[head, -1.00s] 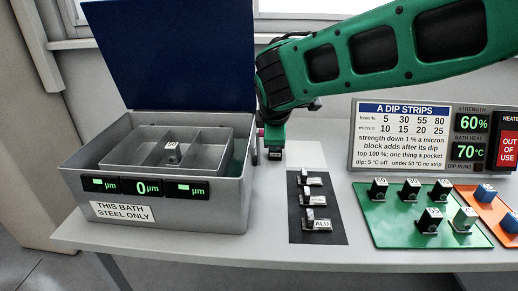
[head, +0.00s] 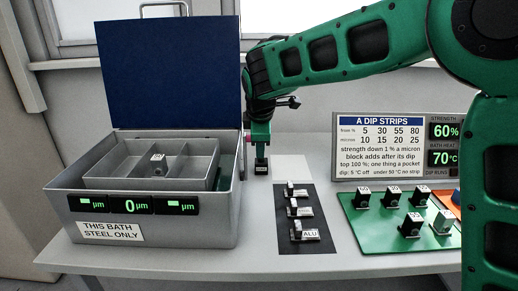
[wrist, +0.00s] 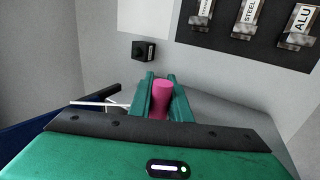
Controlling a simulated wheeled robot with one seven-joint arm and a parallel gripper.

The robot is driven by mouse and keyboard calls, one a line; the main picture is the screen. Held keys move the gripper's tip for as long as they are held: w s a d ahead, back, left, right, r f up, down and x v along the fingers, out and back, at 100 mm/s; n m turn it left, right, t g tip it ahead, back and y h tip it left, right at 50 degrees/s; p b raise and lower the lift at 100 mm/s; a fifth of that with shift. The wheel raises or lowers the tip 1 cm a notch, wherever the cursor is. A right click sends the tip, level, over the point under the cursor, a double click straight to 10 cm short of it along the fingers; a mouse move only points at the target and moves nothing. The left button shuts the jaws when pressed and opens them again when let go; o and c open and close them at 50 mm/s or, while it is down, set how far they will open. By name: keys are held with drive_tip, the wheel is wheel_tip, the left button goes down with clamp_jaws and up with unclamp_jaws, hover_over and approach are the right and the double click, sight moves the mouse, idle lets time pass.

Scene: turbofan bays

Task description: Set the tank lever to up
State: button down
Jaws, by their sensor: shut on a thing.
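The tank (head: 150,217) is a grey box at the left of the bench with its blue lid (head: 170,75) open. The tank lever has a pink grip (wrist: 160,100), seen between my fingers in the wrist view; a sliver of it (head: 247,138) shows by the tank's right wall in the head view. My gripper (wrist: 162,82) is shut on the lever's pink grip. The rest of the lever is hidden, and I cannot tell whether it stands up or down.
A small black block (wrist: 143,50) lies on the bench near my fingers. A dark mat (head: 305,240) with metal blocks, a green mat (head: 375,230) with several blocks and a sign (head: 385,140) stand right. A tray (head: 100,180) with a block sits in the tank.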

drive_tip(key=shift+f, duration=0.15)
drive_tip(key=c, duration=1.6)
unclamp_jaws()
drive_tip(key=shift+c, duration=0.2)
drive_tip(key=v, duration=1)
drive_tip(key=shift+s+r, duration=0.15)
drive_tip(key=shift+r, duration=0.2)
